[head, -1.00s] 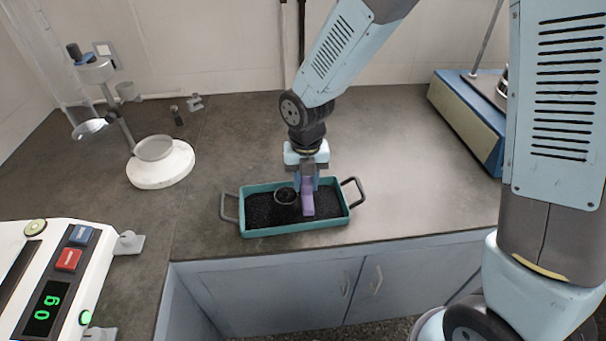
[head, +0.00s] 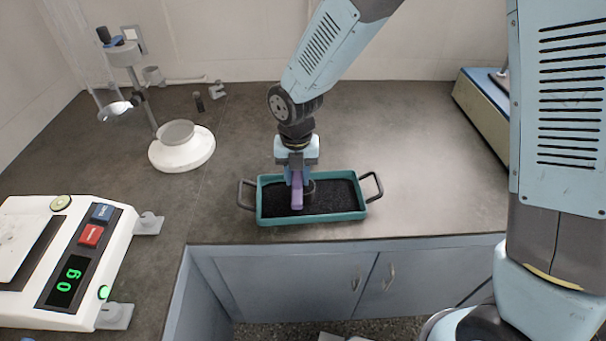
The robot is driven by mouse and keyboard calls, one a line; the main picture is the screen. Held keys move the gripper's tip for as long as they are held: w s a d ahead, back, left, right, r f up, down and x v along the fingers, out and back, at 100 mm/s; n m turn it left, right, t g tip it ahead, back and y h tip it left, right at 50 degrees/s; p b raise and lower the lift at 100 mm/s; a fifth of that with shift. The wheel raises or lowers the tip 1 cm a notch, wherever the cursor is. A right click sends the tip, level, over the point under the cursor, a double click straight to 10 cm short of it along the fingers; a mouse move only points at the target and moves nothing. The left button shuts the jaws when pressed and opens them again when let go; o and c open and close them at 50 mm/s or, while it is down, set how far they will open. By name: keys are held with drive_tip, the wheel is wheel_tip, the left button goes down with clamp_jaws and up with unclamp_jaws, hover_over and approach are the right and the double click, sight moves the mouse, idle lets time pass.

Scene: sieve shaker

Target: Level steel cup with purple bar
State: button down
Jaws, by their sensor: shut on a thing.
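My gripper (head: 297,178) is shut on the purple bar (head: 297,196) and points down over the teal tray (head: 266,219). The tray has a dark handle at each end and holds black granular material (head: 338,194). I cannot tell whether the bar touches the rim.
A white scale (head: 110,262) reading 0g stands at the lower left. A blue and cream machine (head: 484,115) is at the back right. The worktop right of the tray is clear.

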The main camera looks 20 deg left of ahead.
drive_tip(key=shift+s+a, duration=0.25)
drive_tip(key=shift+a, duration=0.65)
drive_tip(key=shift+s+a, duration=0.25)
drive_tip(key=shift+a, duration=0.6)
wheel_tip(320, 180, up, 6)
